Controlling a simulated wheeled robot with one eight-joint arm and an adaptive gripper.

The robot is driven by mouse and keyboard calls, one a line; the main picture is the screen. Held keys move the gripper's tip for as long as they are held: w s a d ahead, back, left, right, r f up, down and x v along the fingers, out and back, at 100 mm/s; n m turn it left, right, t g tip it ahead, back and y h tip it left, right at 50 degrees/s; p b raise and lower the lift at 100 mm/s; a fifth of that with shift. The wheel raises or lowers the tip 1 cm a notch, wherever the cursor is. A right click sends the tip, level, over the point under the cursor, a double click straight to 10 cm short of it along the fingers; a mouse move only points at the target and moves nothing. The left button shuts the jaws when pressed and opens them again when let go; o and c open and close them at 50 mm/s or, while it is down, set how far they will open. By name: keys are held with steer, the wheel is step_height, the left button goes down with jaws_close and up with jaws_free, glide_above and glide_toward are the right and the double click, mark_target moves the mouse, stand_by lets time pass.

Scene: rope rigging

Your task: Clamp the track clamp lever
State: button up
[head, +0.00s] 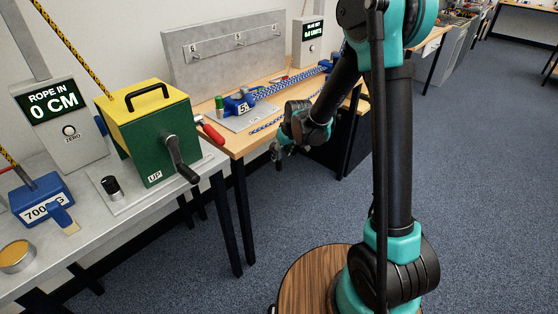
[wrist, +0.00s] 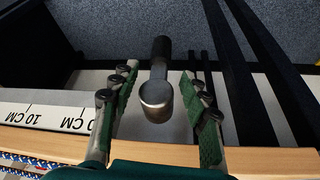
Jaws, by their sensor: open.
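In the wrist view a lever-like part with a rounded grey end (wrist: 156,92) and a black grip (wrist: 161,50) stands between my fingers; I take it for the track clamp lever. My gripper (wrist: 158,78) is open, with one finger on each side and gaps visible between them and the lever. In the head view my gripper (head: 279,152) is at the front edge of the wooden bench (head: 232,148). The lever cannot be made out there.
A white scale strip (wrist: 50,117) with CM marks lies along the bench edge, near a blue-and-white rope (wrist: 20,163). In the head view, a green winch box (head: 158,135) with a crank (head: 180,160) and a red handle (head: 213,133) stand left of my gripper.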

mark_target(280, 157)
steer(key=shift+x, duration=2.55)
steer(key=shift+c, duration=0.4)
jaws_close()
